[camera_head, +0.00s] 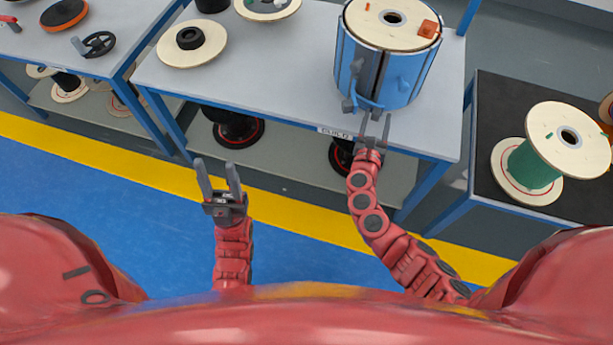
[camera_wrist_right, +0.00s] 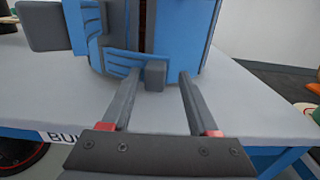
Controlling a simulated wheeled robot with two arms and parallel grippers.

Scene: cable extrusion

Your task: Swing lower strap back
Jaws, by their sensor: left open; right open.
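A blue drum-shaped holder (camera_head: 373,70) with a pale wooden spool on top stands on the grey table at the upper right of the head view. Near its base is a blue lower strap (camera_head: 366,103) with a grey end block; in the right wrist view the strap (camera_wrist_right: 125,62) and its block (camera_wrist_right: 155,75) lie just ahead of my gripper. My right gripper (camera_head: 375,122) is open at the table's front edge, and its fingers (camera_wrist_right: 158,95) point at the block from either side. Whether they touch it I cannot tell. My left gripper (camera_head: 218,172) is open and empty over the floor.
The grey table (camera_head: 290,85) is clear left of the drum, with a flat spool (camera_head: 191,44) further left. A black-topped table (camera_head: 480,130) at the right carries a green spool (camera_head: 535,165). More spools sit on the lower shelf.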

